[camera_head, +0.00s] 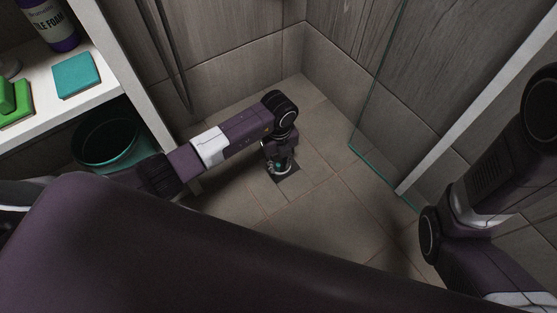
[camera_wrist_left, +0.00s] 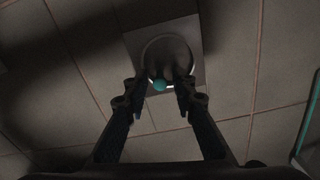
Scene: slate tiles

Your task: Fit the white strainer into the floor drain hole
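The white strainer (camera_head: 283,172) shows as a pale rim with a teal knob under my left gripper (camera_head: 280,164) in the head view. In the left wrist view the teal knob (camera_wrist_left: 159,86) lies between the fingertips of my left gripper (camera_wrist_left: 163,80), which stand apart with a gap beside it. A white rim edge curves along the near side of the round drain hole, in a square grey drain plate (camera_wrist_left: 135,42). The fingers hide much of the strainer, and I cannot tell whether it sits flush. My right gripper is out of view.
A glass panel (camera_head: 385,85) and its pale frame stand to the right. A white shelf (camera_head: 95,100) on the left holds a teal sponge (camera_head: 76,75), green blocks and a bottle (camera_head: 47,22). A teal bucket (camera_head: 108,135) stands below. Floor tiles around the drain are clear.

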